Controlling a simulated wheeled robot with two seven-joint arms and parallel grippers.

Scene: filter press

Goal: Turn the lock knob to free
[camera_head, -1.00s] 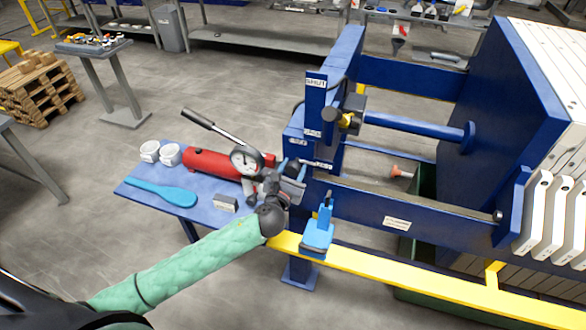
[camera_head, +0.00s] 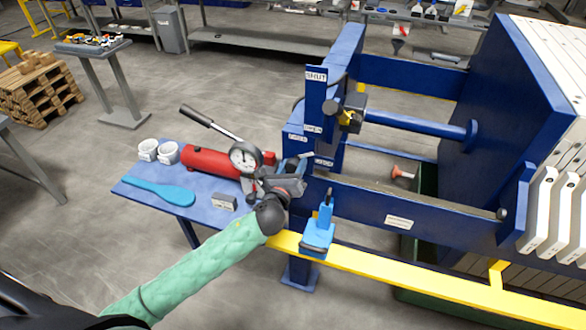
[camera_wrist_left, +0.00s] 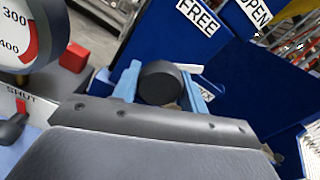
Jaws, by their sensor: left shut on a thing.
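The lock knob, a round black knob (camera_wrist_left: 160,84), sits between the two light blue fingers of my left gripper (camera_wrist_left: 166,88) in the left wrist view. The fingers are shut on it from both sides. A white bar (camera_wrist_left: 189,68) shows just behind the knob. My right gripper is not in view.
A red pump with a dial gauge (camera_head: 245,157) stands close left of the gripper on a blue side table (camera_head: 135,190). Another knob (camera_head: 352,113) is higher on the post.

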